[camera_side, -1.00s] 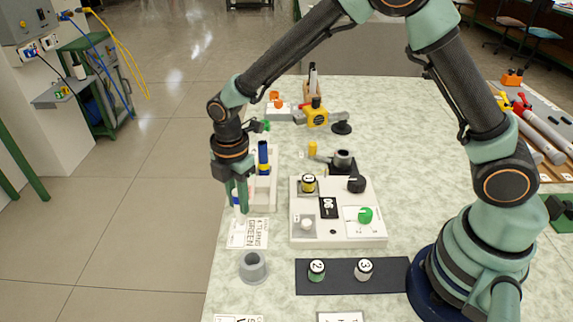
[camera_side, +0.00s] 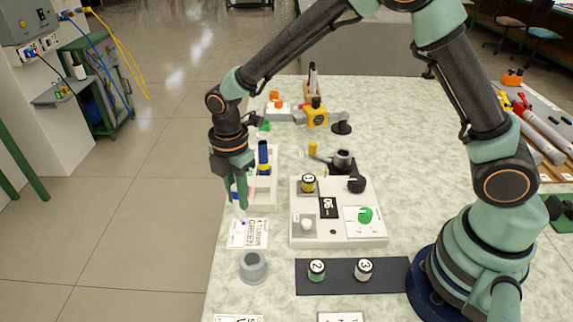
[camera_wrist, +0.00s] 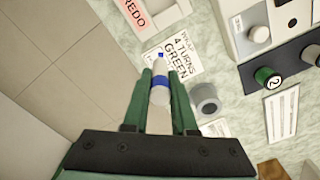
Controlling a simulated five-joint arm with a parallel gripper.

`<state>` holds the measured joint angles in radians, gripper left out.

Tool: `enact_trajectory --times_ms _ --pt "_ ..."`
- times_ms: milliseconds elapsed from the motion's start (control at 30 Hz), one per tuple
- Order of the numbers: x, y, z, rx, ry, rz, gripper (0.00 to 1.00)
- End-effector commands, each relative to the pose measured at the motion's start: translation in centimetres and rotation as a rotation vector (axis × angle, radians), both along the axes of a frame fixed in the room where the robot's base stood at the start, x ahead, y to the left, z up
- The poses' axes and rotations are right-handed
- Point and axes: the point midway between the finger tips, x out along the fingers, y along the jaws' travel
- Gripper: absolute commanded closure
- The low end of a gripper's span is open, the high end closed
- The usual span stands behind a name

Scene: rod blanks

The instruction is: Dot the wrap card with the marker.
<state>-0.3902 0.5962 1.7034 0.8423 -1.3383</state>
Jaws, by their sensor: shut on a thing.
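My gripper (camera_side: 241,188) is shut on the marker (camera_side: 238,207), which has a white body, a blue band and a blue tip. In the wrist view the marker (camera_wrist: 159,90) sits between the two green fingers of my gripper (camera_wrist: 160,80). The wrap card (camera_side: 248,234), white and printed "4 TURNS GREEN", lies flat on the table below. It also shows in the wrist view (camera_wrist: 182,64). The marker is tilted, its tip down over the card's upper left part. I cannot tell whether the tip touches the card.
A grey cup (camera_side: 253,267) stands just in front of the card. A white box with knobs (camera_side: 338,238) is to its right. A white tray (camera_side: 274,193) is behind. A dark strip (camera_side: 340,281) bears spools 2 and 3. A "REDO" card (camera_wrist: 132,14) lies nearby.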

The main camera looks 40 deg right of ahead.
Motion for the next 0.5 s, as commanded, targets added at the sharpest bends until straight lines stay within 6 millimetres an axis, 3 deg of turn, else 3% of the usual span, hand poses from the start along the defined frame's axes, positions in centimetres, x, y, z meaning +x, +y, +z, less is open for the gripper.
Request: enact_trajectory --times_ms 500 --pt "0.0 0.0 2.9 0.0 -0.001 0.0 1.0"
